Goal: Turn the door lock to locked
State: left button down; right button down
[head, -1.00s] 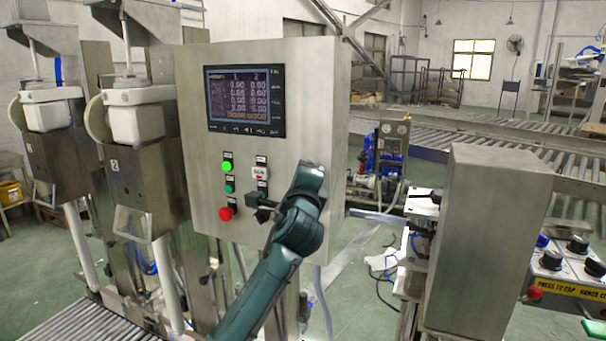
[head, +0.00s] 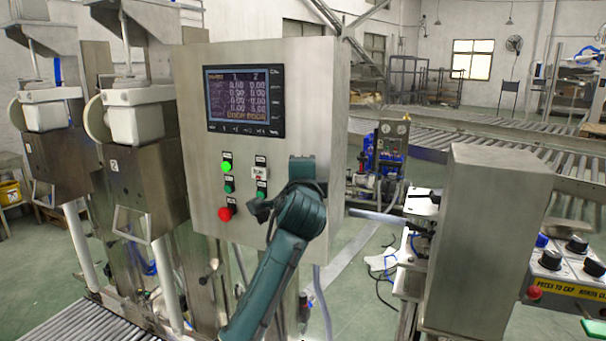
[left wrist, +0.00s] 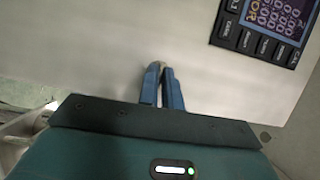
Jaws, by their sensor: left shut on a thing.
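The control cabinet (head: 290,85) has a door with a screen and buttons. The left gripper's hand (head: 302,170) is in front of the right part of the door in the head view, and its fingers are hidden there. In the left wrist view the blue fingertips (left wrist: 162,70) are close together at the grey door face (left wrist: 85,50), with a small pale thing between them. This is likely the door lock, but its shape and turn angle are mostly covered. The head view does not show the lock. The right gripper is not in view.
The screen (head: 243,100) is above left of the hand. A lit green button (head: 226,167) and a red button (head: 224,214) are left of the arm. A steel box (head: 490,240) stands to the right. Hopper machines (head: 145,180) stand left of the cabinet.

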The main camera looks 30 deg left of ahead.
pick_arm(q)
jog(key=shift+r, duration=0.15)
jog(key=c, duration=1.6)
grip_release()
jog(key=b+v, duration=0.2)
jog(key=v, duration=1.1)
